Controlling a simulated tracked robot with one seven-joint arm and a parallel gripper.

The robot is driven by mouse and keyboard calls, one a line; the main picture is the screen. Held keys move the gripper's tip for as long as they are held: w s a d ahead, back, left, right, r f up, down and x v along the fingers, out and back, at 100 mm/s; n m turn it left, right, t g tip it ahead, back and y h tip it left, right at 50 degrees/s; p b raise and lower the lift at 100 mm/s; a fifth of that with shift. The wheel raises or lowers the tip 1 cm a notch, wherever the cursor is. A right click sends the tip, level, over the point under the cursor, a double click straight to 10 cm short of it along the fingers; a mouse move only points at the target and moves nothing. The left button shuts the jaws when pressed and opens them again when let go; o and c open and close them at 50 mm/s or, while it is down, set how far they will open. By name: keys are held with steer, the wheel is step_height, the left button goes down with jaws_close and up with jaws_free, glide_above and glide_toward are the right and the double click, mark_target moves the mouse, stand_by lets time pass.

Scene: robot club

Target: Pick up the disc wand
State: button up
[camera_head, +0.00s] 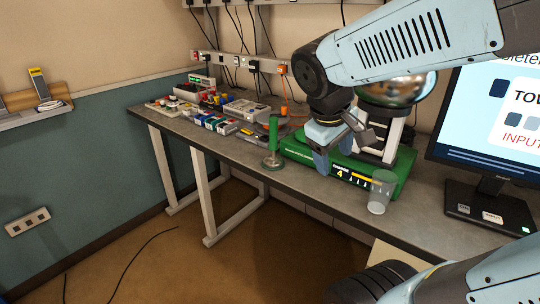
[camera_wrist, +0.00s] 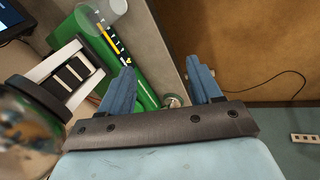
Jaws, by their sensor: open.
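The disc wand (camera_head: 273,140) stands upright near the front edge of the bench, with a green handle above a round disc at its foot. My gripper (camera_head: 322,158) is open and empty, with blue fingers. In the head view it is to the right of the wand, in front of the green machine, and apart from the wand. The wrist view shows both fingers of my gripper (camera_wrist: 161,68) spread.
A green machine base (camera_head: 340,170) with a shiny metal dome (camera_head: 400,92) stands right of the wand. A clear cup (camera_head: 381,192) stands at the bench edge. A monitor (camera_head: 490,130) is at right. Instruments (camera_head: 215,122) fill the bench's left part. Floor in front is open.

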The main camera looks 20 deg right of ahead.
steer(key=w+d+f+n+g+h, duration=0.1)
steer(key=w+d+f+n+h, duration=0.1)
steer(key=w+n+h, duration=0.35)
steer(key=n+t+h, duration=0.3)
steer(key=n+t, duration=0.9)
steer(key=n, duration=0.6)
glide_toward(271, 126)
steer(key=shift+m, duration=0.25)
steer(key=x, duration=1.1)
steer(key=shift+w+d, duration=0.25)
jaws_close()
